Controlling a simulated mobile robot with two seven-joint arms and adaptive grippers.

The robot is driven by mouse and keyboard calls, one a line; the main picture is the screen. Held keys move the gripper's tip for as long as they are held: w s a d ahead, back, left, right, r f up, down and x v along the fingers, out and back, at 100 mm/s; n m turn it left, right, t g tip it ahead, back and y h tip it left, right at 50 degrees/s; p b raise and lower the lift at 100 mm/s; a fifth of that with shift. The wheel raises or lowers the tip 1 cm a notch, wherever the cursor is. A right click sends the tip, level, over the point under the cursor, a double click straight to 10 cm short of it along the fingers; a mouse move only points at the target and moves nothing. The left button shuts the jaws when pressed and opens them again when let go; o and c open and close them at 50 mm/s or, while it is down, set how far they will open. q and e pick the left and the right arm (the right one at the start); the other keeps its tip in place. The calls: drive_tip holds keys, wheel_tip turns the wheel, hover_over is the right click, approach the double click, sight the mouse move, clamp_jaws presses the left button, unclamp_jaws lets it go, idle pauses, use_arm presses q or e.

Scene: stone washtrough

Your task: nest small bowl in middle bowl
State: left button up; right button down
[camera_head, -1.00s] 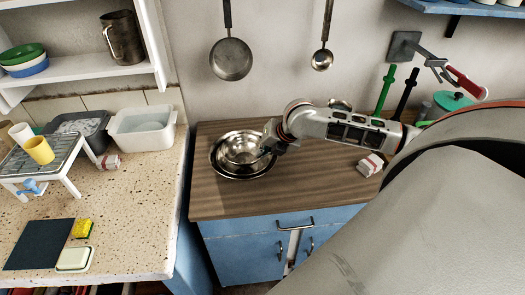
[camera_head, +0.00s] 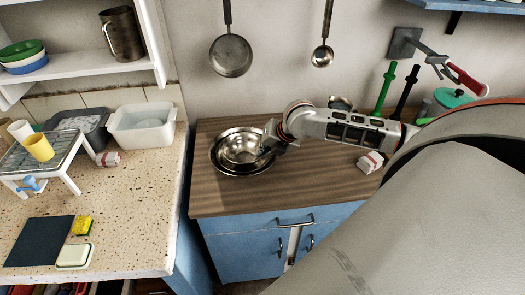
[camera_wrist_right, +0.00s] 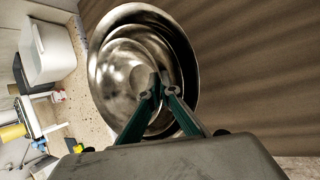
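Shiny steel bowls stand one inside another on the wooden counter. The large outer bowl (camera_head: 219,165) shows as a wide rim, also in the right wrist view (camera_wrist_right: 188,55). A middle bowl rim (camera_wrist_right: 172,55) lies within it. The small bowl (camera_head: 240,147) is innermost, and its rounded inside shows in the wrist view (camera_wrist_right: 125,78). I cannot tell whether it rests on the middle bowl or is held just above. My right gripper (camera_head: 266,143) is at the right side of the small bowl. Its dark green fingers (camera_wrist_right: 158,88) converge at the tips, pinching the small bowl's rim. My left gripper is not in view.
The brown wooden counter (camera_head: 310,180) is clear in front and right of the bowls. A red-and-white cloth bundle (camera_head: 370,162) lies on the right. A pan (camera_head: 230,56) and a ladle (camera_head: 322,56) hang behind. A speckled counter (camera_head: 130,215) with a white tub (camera_head: 143,127) adjoins at left.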

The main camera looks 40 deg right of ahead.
drive_tip(key=shift+f, duration=0.25)
drive_tip(key=shift+f, duration=0.35)
idle(0.6)
drive_tip(key=shift+f+p, duration=0.1)
drive_tip(key=shift+p, duration=0.25)
drive_tip(key=c, duration=2.8)
unclamp_jaws()
drive_tip(key=o, duration=0.6)
drive_tip(key=shift+s, duration=0.1)
